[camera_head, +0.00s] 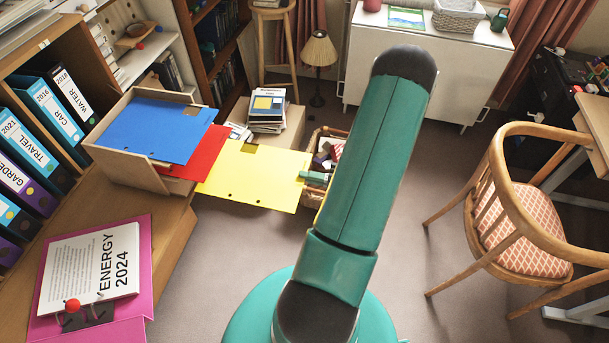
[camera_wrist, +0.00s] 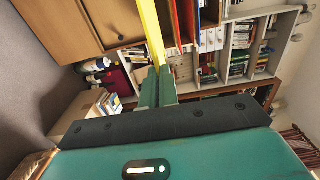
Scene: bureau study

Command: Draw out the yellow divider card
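The yellow divider card (camera_head: 255,180) lies flat, well out to the right of the wooden file box (camera_head: 124,167), above the floor. A red card (camera_head: 202,156) and a blue card (camera_head: 155,130) lie above its left side and stick out less; its left end is hidden under them. My gripper (camera_head: 313,178) is at the card's right edge, with its fingers closed on it. In the wrist view the card shows edge-on as a yellow strip (camera_wrist: 151,28) running into the fingers (camera_wrist: 156,76). My arm hides part of the area behind the gripper.
The box stands on a wooden cabinet top (camera_head: 165,215) with a pink folder (camera_head: 140,318) in front and upright binders (camera_head: 40,110) to the left. A crate (camera_head: 312,198) and a stack of books (camera_head: 266,112) stand beyond the card. A chair (camera_head: 530,220) is right.

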